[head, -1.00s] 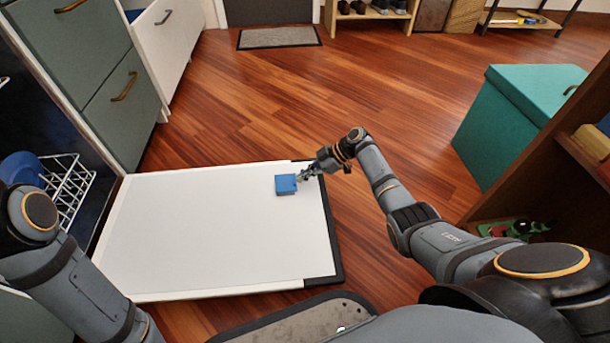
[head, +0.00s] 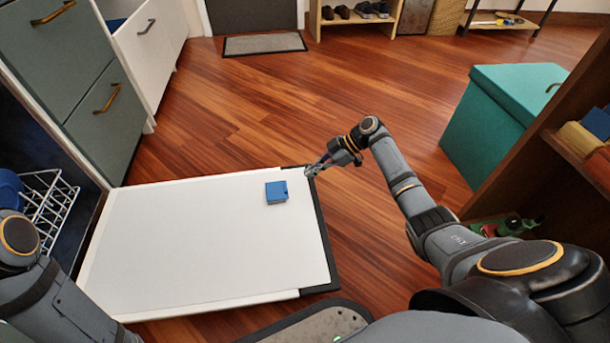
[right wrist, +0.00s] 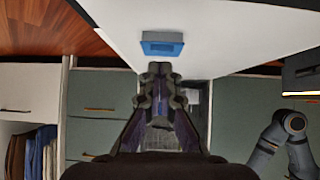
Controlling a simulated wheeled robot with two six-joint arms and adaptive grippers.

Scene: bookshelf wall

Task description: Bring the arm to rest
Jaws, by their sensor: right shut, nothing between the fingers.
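My right gripper (head: 315,169) is shut and empty, near the far right corner of the white board in the head view. It also shows in the right wrist view (right wrist: 158,70), with its fingers together. A small blue block (head: 276,192) lies on the white board, to the left of the right gripper and apart from it in the head view. The blue block (right wrist: 162,44) also shows just beyond the fingertips in the right wrist view. My left arm comes in at the lower left of the head view, but its gripper is out of the picture.
The white board (head: 200,250) has a dark right edge. An open dishwasher-like rack (head: 50,208) is at left, below grey-green drawers (head: 75,75). A teal box (head: 497,118) and a brown shelf (head: 545,150) stand at right. Wooden floor (head: 260,110) is clear beyond the board.

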